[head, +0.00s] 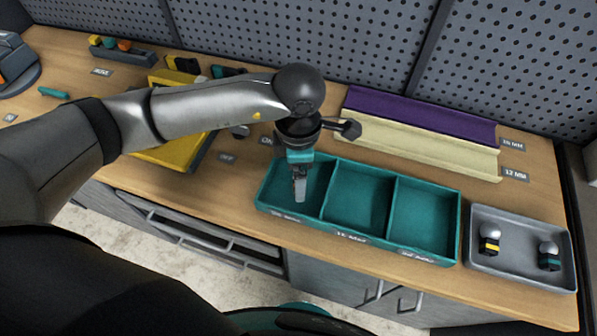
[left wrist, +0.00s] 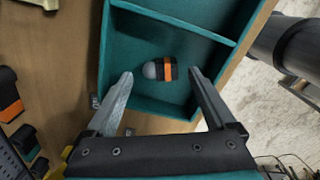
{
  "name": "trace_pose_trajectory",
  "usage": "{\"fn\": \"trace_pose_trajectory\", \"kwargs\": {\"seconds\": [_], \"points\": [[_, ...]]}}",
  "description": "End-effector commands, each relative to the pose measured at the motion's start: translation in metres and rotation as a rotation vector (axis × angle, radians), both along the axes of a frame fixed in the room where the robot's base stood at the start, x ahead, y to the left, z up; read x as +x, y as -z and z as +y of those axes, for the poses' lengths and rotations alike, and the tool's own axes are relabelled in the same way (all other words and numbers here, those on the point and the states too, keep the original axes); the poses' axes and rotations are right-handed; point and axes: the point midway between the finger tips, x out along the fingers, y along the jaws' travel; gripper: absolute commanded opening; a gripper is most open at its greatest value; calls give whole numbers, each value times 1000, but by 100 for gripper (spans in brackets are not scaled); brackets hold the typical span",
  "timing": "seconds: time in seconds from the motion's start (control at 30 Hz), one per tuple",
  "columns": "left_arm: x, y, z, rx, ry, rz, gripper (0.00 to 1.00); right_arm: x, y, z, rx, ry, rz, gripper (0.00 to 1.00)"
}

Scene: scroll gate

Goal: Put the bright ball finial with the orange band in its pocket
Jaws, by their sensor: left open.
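The ball finial with the orange band (left wrist: 160,69) shows in the left wrist view, a pale rounded ball with a black and orange body. It lies on its side on the floor of a teal compartment of the divided tray (head: 360,238). My left gripper (head: 299,198) points down over the tray's left compartment in the head view. Its two fingers (left wrist: 160,76) are open, spread on either side of the finial in the wrist view, and I see no contact. The finial is hidden in the head view. My right gripper is not in view.
A grey tray (head: 522,277) at the right holds a yellow-banded finial (head: 489,240) and a teal-banded one (head: 549,256). The tray's middle (head: 357,200) and right (head: 424,218) compartments look empty. Purple (head: 420,112) and cream (head: 425,150) strips lie behind. A yellow block (head: 170,155) stands at left.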

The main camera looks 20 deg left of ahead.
Motion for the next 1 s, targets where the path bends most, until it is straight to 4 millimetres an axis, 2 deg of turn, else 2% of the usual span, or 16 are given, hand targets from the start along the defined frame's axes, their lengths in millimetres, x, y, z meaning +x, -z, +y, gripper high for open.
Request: {"fn": "trace_pose_trajectory", "kwargs": {"seconds": [0.3, 0.5, 0.7, 1.0], "points": [[1, -72, 0, -3, 1, -7, 89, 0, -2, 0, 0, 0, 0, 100], [1, -101, 0, -1, 0, -5, 89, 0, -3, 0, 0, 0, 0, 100], [0, -110, 0, -2, 0, -2, 89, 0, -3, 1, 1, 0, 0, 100], [0, -110, 0, -2, 0, -2, 89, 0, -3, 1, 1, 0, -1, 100]]}}
